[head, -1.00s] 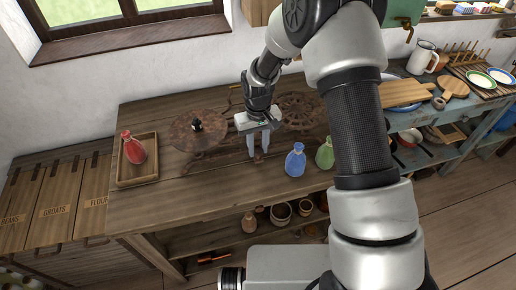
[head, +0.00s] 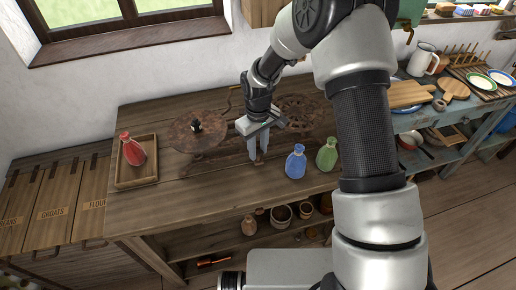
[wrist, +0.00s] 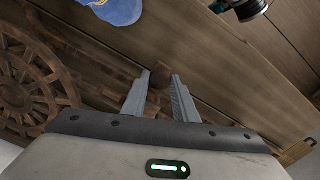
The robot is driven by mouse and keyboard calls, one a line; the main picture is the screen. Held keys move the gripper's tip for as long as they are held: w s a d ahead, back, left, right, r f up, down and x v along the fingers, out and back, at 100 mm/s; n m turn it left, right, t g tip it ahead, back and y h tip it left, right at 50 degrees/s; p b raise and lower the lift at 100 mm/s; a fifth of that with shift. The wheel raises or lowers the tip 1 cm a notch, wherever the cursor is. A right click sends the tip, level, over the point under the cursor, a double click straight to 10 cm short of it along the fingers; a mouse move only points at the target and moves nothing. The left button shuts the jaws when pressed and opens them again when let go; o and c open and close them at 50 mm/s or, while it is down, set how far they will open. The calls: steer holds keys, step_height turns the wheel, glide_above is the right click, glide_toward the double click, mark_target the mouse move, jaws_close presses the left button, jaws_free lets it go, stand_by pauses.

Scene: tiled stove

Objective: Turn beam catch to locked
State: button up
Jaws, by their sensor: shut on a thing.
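The beam catch appears as a small brown, rusty piece (wrist: 160,75) between my fingertips in the wrist view; its shape and setting are mostly hidden. My gripper (head: 258,162) points down over the wooden bench and is shut on this piece, with the fingers a little apart around it. The rusty balance has a round plate (head: 197,146) on the left and a spoked, wheel-like plate (head: 302,108) on the right, also seen in the wrist view (wrist: 28,90). My gripper hides part of the balance between them.
A black weight (head: 195,125) stands on the left plate. A blue bottle (head: 295,163) and a green bottle (head: 327,155) stand close right of my gripper. A red bottle (head: 133,151) sits in a wooden tray (head: 137,183). The front left bench top is clear.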

mark_target(258, 152)
steer(key=o, duration=1.1)
steer(key=shift+c, duration=0.2)
step_height(258, 152, up, 18)
steer(key=shift+f+p, duration=0.25)
steer(key=shift+p, duration=0.05)
